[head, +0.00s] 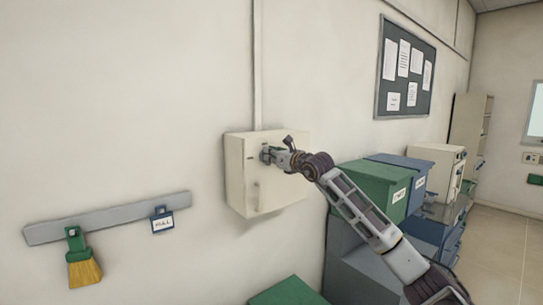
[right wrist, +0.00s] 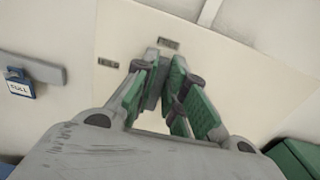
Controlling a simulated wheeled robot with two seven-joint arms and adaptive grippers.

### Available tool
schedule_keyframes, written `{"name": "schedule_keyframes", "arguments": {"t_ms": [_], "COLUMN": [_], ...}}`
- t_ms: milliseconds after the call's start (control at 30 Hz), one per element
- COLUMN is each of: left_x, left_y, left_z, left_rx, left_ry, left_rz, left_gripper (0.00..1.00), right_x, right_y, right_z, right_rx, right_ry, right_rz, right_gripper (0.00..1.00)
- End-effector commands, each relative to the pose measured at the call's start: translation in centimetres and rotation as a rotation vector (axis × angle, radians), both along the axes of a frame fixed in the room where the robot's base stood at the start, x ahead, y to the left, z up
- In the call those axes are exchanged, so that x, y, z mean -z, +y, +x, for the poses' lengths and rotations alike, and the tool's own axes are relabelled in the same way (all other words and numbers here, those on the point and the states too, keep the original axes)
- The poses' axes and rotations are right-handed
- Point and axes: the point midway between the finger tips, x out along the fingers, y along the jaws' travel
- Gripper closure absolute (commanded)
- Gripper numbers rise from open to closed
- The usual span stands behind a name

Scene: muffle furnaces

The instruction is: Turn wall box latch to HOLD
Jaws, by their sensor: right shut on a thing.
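The wall box (head: 238,185) is a cream metal cabinet fixed to the wall in the middle of the head view. Its front face (right wrist: 215,75) fills much of the right wrist view. My right gripper (head: 267,154) is at the upper part of the box's front. In the right wrist view my right gripper (right wrist: 165,80) has its green-padded fingers closed around the grey latch (right wrist: 153,92). The fingers hide much of the latch, so its exact angle is unclear. Small dark label plates (right wrist: 168,44) sit above and to the left of the latch. Their text is unreadable. My left gripper is out of view.
A grey rail (head: 110,217) on the wall at left carries a green brush (head: 83,268) and a blue-framed tag (head: 162,219). Green (head: 372,187) and blue (head: 413,175) bins stand right of the box, behind my right arm. A conduit (head: 257,70) runs up from the box.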

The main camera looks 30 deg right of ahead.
Motion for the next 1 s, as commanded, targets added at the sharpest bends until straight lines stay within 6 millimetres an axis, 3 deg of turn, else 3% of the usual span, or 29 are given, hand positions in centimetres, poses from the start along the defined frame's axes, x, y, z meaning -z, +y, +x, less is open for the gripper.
{"name": "schedule_keyframes", "arguments": {"t_ms": [467, 1000], "left_x": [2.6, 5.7], "left_y": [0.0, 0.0], "left_z": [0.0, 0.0], "left_rx": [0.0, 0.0], "left_ry": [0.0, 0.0], "left_rz": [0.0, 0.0], "left_gripper": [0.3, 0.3], "right_x": [0.2, 0.5], "right_y": [0.3, 1.0], "right_z": [-0.1, -0.1], "right_rx": [0.002, 0.002], "right_ry": [-0.021, -0.056], "right_rz": [-0.229, -0.687], "right_gripper": [1.0, 1.0]}}
